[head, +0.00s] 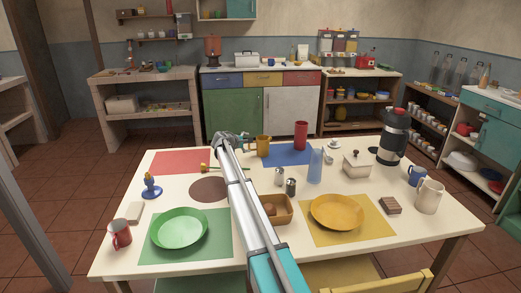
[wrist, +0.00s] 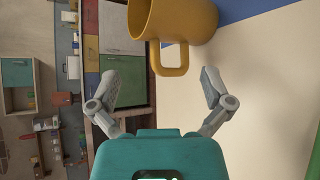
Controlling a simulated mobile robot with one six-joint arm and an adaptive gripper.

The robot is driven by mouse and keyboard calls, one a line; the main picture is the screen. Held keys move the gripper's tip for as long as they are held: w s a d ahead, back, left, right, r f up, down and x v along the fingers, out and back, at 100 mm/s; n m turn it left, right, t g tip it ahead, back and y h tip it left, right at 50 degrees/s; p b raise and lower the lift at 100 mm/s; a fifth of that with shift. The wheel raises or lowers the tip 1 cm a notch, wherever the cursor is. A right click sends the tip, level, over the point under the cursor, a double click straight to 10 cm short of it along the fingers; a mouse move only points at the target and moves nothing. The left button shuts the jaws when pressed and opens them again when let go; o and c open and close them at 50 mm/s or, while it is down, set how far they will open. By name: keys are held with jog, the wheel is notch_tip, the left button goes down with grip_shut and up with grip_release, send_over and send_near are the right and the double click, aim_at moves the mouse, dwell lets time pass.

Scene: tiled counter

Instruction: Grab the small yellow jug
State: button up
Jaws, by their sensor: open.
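The small yellow jug (head: 264,147) stands upright at the far side of the table, at the left edge of the blue mat. In the wrist view the jug (wrist: 190,18) is at the top, partly cut off, with its handle pointing down toward my gripper (wrist: 159,78). My gripper is open, and its fingers are spread to either side of the handle's line. The handle's end lies close to the level of the fingertips; I cannot tell if it is between them. In the head view my gripper (head: 230,141) is just left of the jug, with nothing visible in it.
A red cup (head: 301,135) stands behind and right of the jug on the blue mat (head: 285,159). Two metal shakers (head: 290,186), a blue glass (head: 315,166) and a brown basket (head: 285,210) stand nearer. The red mat (head: 180,160) to the left looks mostly clear.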

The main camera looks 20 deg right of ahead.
aim_at(259, 147)
jog(key=shift+b+x, duration=1)
jog(key=shift+x, duration=1.65)
jog(key=shift+s, duration=0.1)
jog(key=shift+s+r, duration=0.15)
jog(key=shift+s, duration=0.05)
jog(key=c, duration=1.2)
